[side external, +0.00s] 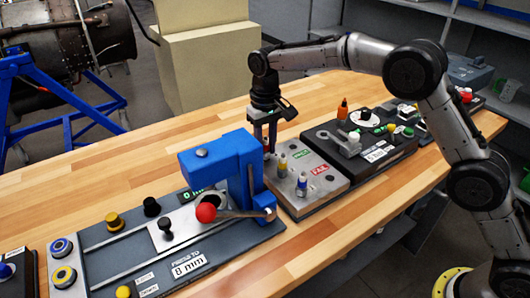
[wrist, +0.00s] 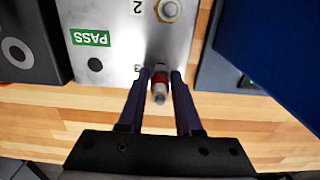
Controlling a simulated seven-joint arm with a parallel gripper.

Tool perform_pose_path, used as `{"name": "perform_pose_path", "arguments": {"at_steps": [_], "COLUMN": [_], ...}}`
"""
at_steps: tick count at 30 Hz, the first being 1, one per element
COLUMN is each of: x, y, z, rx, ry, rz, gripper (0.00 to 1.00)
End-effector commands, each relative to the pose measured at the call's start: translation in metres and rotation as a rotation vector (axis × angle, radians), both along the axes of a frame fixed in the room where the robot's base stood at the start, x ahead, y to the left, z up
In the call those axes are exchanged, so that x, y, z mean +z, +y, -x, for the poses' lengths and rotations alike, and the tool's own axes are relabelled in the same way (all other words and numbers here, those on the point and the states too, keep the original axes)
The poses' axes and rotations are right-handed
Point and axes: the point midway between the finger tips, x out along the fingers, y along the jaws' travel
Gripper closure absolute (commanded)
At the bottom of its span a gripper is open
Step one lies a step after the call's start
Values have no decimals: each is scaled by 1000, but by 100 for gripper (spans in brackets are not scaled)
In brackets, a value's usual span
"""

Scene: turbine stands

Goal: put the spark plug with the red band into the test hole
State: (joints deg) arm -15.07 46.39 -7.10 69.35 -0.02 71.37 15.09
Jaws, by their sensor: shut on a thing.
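In the wrist view, the spark plug with the red band (wrist: 160,80) is between the two fingertips of my gripper (wrist: 160,74), which is shut on it. It is by the number 3 on the grey metal plate (wrist: 120,15). I cannot tell whether it is seated or lifted. In the side view my gripper (side external: 271,145) points down over the plate's far left edge, partly behind the blue press; the red-banded plug is not clear there. A yellow-banded plug (side external: 282,165) and a blue-banded plug (side external: 301,187) stand on the plate. I cannot tell which hole is the test hole.
The blue press (side external: 215,160) with its red-knobbed lever (side external: 206,213) stands close to the left of the plate. A black unit (side external: 375,140) with knobs stands to the right. A dark hole (wrist: 95,65) sits near the green PASS label (wrist: 90,38). The wooden table behind is clear.

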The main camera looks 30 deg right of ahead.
Motion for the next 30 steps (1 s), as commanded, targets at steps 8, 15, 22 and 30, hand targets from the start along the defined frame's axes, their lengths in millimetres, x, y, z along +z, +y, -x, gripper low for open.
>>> {"name": "perform_pose_path", "arguments": {"at_steps": [8, 15, 22, 30], "x": [7, 9, 21, 35], "y": [0, 0, 0, 0], "z": [0, 0, -1, -1], "rx": [0, 0, 0, 0], "ry": [-2, -2, -3, -3], "rz": [-1, -1, -1, -1], "gripper": [100, 100, 100, 100]}}
